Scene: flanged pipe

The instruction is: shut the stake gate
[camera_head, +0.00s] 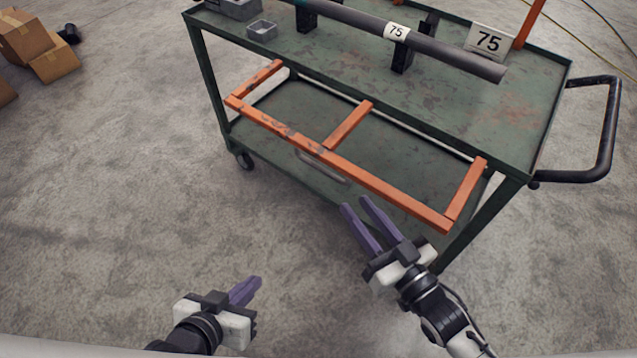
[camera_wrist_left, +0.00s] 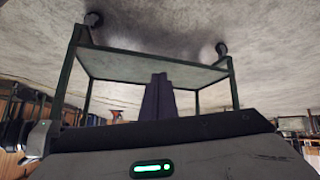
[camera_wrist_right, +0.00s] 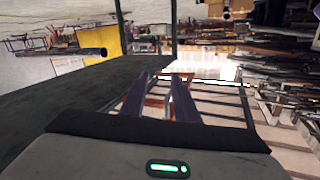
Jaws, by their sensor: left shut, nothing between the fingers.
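The stake gate (camera_head: 325,157) is an orange, chipped frame with a long outer rail, two end bars and a middle bar. In the head view it is swung out from the near side of the green cart (camera_head: 520,110), below the top deck. My right gripper (camera_head: 355,202) is open and empty, its purple fingers just in front of the long rail, right of its middle; I cannot tell whether they touch it. My left gripper (camera_head: 257,283) is shut and empty, low over the floor, well apart from the gate. Its closed fingers (camera_wrist_left: 157,100) show in the left wrist view.
A black handle (camera_head: 605,130) juts out at the right. Cardboard boxes (camera_head: 52,62) stand far left.

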